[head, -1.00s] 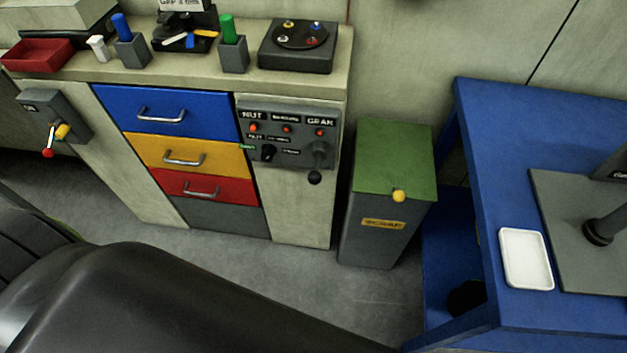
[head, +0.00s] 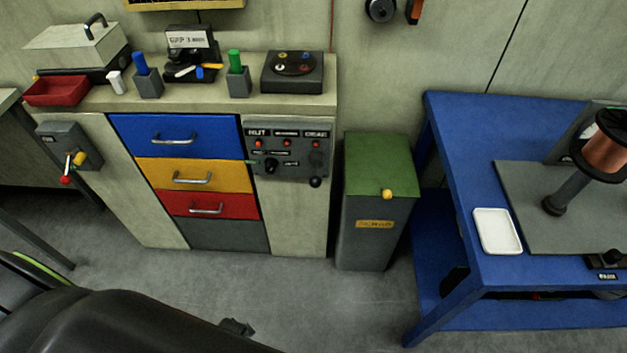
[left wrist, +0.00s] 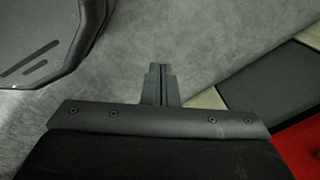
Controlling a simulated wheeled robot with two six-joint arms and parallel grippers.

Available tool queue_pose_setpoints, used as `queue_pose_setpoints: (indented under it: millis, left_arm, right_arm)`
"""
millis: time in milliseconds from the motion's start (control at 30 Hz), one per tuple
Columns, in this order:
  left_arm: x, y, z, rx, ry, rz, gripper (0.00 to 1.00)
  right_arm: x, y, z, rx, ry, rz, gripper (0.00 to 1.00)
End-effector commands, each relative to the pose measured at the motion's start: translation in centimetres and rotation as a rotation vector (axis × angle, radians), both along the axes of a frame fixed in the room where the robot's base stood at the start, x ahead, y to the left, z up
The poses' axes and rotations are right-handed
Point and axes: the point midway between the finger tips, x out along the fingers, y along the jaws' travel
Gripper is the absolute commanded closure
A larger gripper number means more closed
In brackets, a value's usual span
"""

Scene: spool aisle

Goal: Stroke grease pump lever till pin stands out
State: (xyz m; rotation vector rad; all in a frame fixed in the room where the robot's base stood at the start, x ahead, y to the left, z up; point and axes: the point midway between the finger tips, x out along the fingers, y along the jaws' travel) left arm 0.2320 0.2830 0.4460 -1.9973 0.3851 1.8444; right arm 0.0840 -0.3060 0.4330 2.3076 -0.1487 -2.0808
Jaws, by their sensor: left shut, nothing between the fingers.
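A grey wall-type box (head: 70,146) on the cabinet's left side carries a short lever with a red ball (head: 65,180) and a yellow knob (head: 79,159). A grey panel (head: 290,165) on the cabinet's right front has red lamps and a lever with a black ball (head: 315,182) hanging down. I cannot tell which is the grease pump; no label for it is readable and I cannot make out a pin. My left gripper (left wrist: 160,70) is shut and empty above the grey floor in the left wrist view. My right gripper is not in view.
The cabinet has blue (head: 173,138), yellow and red drawers. A green-topped scrap bin (head: 382,165) stands right of it. A blue table (head: 455,140) with a white tray (head: 497,232) and copper spool (head: 605,150) is at right. Floor (head: 330,310) before the bin is clear.

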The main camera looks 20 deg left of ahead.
Motion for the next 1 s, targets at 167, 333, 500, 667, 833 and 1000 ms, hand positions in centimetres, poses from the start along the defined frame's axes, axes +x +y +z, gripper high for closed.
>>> queue_pose_setpoints:
  millis: [167, 333, 500, 667, 833, 1000]
  left_arm:
    - [7.0, -1.4, 5.7, 0.014, 0.011, -0.240, 1.00]
    - [13.4, -2.8, 11.2, 0.032, 0.030, -0.492, 1.00]
    - [19.2, -4.3, 17.1, 0.050, 0.049, -0.741, 1.00]
    - [24.2, -5.7, 23.1, 0.071, 0.066, -0.969, 1.00]
    - [28.6, -7.2, 29.4, 0.093, 0.086, -1.192, 1.00]
    - [31.9, -8.4, 34.9, 0.112, 0.104, -1.379, 1.00]
  right_arm:
    - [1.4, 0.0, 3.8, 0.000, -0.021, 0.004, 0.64]
    - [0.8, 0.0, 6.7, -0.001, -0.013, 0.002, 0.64]
    - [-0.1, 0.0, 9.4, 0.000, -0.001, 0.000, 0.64]
    - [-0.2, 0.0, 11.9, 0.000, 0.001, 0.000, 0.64]
    - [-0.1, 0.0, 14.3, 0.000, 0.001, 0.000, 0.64]
    - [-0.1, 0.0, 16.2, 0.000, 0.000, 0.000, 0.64]
